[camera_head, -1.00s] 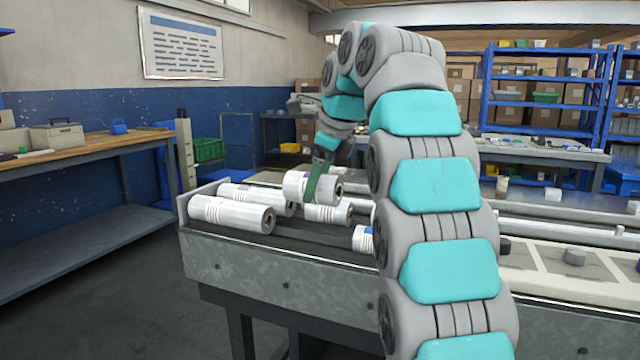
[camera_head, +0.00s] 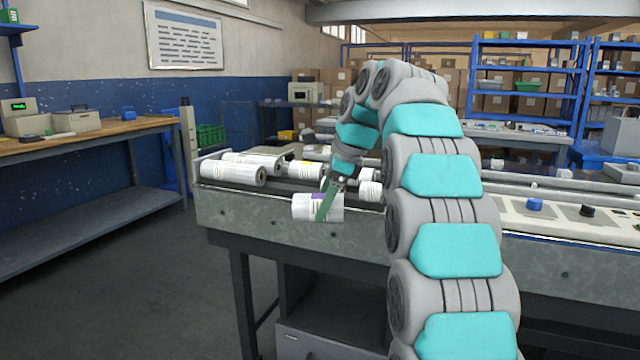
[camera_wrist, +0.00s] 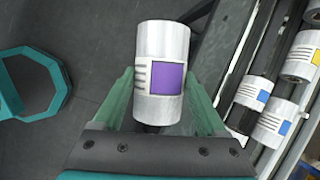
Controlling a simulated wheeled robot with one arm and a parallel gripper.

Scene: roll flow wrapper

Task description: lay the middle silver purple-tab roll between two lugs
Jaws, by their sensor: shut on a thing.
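The silver roll with a purple tab (camera_head: 303,207) is held by my gripper (camera_head: 327,204) in front of the machine's near side wall, at about the height of its top edge. In the wrist view the same purple-tab roll (camera_wrist: 162,55) lies between the two green fingers of my gripper (camera_wrist: 160,100), its purple square facing the camera. The lugs cannot be made out in these views.
A flat bed with lanes (camera_head: 560,222) extends right. Open floor lies in front.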

